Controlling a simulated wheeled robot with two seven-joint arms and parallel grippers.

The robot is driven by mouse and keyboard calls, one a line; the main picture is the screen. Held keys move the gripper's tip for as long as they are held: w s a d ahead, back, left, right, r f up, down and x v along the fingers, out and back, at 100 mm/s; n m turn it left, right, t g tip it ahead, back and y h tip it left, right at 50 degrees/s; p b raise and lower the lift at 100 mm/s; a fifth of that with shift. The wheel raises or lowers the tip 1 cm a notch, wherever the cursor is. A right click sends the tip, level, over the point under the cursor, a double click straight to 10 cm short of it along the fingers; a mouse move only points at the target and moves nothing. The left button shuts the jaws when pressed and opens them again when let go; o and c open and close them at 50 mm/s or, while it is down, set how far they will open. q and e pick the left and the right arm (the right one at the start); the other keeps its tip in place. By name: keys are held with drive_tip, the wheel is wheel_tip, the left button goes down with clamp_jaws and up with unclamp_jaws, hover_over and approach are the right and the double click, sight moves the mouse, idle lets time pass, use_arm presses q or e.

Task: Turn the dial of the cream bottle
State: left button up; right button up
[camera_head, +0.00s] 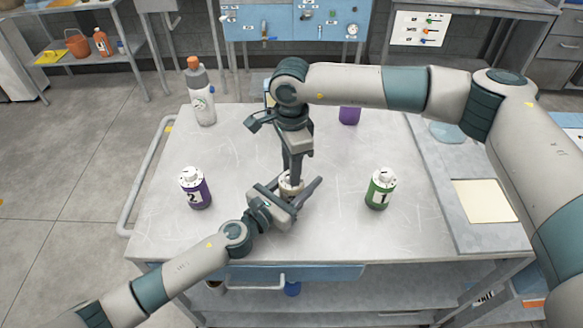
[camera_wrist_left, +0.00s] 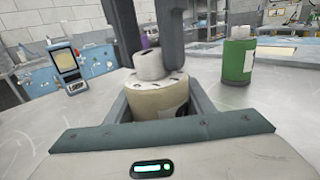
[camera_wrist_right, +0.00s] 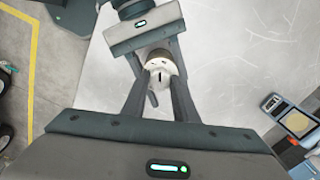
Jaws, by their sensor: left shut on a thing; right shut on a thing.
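The cream bottle (camera_wrist_left: 155,100) stands on the table at the middle; in the head view (camera_head: 291,182) the grippers hide much of it. Its dial (camera_wrist_left: 151,66) is the pale knob on top, and it shows from above in the right wrist view (camera_wrist_right: 158,68). My left gripper (camera_head: 291,200) is shut around the bottle's body from the near side. My right gripper (camera_head: 292,172) comes down from above, shut on the dial.
A purple bottle marked 2 (camera_head: 194,188) stands to the left and a green bottle marked 1 (camera_head: 380,188) to the right. A grey bottle with an orange cap (camera_head: 200,92) stands at the back left. A purple item (camera_head: 349,115) and a handheld device (camera_wrist_left: 66,64) are behind.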

drive_tip(key=n, duration=1.2)
drive_tip(key=shift+n, duration=0.3)
idle(0.3)
drive_tip(key=o, duration=1.1)
drive_tip(key=shift+c, duration=0.2)
drive_tip(key=shift+r, duration=0.15)
wheel_tip(320, 180, up, 12)
